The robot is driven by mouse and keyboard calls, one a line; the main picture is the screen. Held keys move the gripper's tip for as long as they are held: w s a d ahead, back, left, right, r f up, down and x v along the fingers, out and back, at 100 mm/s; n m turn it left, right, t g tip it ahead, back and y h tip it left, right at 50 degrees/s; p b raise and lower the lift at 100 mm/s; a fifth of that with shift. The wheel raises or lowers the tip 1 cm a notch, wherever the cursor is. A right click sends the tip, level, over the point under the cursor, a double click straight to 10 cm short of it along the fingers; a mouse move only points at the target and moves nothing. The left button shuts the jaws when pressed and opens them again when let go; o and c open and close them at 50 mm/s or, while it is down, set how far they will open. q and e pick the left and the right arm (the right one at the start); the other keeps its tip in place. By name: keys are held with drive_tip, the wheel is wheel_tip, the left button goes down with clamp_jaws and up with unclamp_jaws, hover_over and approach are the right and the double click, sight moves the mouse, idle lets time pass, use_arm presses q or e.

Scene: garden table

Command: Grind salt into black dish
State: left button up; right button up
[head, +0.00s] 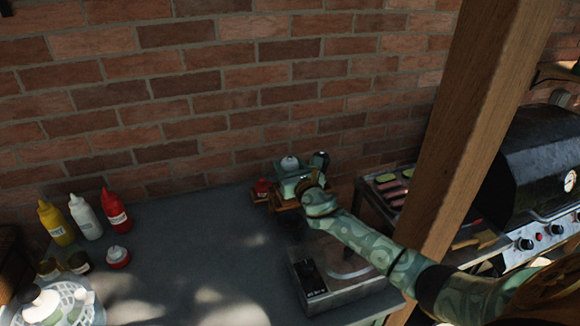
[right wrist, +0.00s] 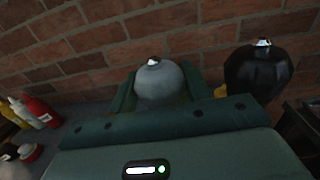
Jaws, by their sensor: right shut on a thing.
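My right gripper (head: 291,181) is at the back of the grey table by the brick wall. It is shut on a grinder with a pale grey rounded top (head: 290,163). In the right wrist view, this grey top (right wrist: 160,82) sits upright between the green fingers; its lower body is hidden. A black grinder (head: 320,160) stands just right of the gripper; it also shows in the right wrist view (right wrist: 258,75). I cannot make out the black dish; a dark patch lies below the gripper. My left gripper is not in view.
Yellow (head: 55,223), white (head: 86,217) and red (head: 116,211) bottles stand at the left. A red-and-white jar (head: 118,257) and a wire basket (head: 83,296) are nearer. A grey scale-like box (head: 312,282) lies under my arm. A wooden post (head: 468,130) and grill (head: 535,165) stand right. Mid-table is clear.

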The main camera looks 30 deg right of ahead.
idle(0.4)
drive_tip(key=o, duration=1)
drive_tip(key=shift+c, duration=0.2)
drive_tip(key=s+a+p, duration=0.1)
drive_tip(key=s+a, duration=0.1)
drive_tip(key=s, duration=1.4)
drive_tip(key=shift+a, duration=0.4)
